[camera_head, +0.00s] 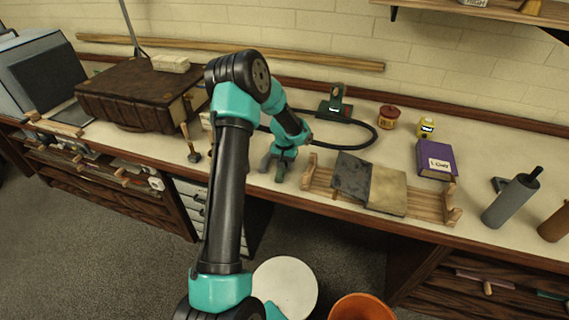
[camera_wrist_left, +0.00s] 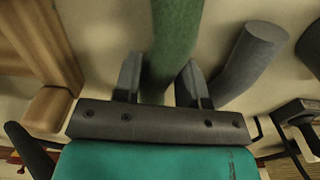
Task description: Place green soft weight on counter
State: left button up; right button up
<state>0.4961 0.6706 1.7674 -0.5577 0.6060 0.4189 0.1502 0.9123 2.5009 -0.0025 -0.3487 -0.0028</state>
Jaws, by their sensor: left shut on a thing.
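My left gripper (camera_head: 279,165) is over the counter (camera_head: 235,180), near its front edge and left of the wooden cradle. In the left wrist view the gripper (camera_wrist_left: 160,84) is shut on the green soft weight (camera_wrist_left: 177,38), a long green roll running away between the fingers. The weight's near end is hidden behind the gripper body. In the head view only a small dark green part (camera_head: 281,174) shows below the gripper. I cannot tell whether the weight touches the counter. A grey roll (camera_wrist_left: 250,62) lies just right of it in the left wrist view. My right gripper is not in view.
An open book (camera_head: 386,190) rests on the wooden cradle (camera_head: 432,204). A black cable (camera_head: 366,142) loops behind. A large brown book (camera_head: 130,92) lies left.

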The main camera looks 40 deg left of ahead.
pick_arm(q)
jog(key=shift+f, duration=0.15)
jog(key=o, duration=1.1)
notch_tip(320, 180, up, 12)
jog(key=shift+r, duration=0.15)
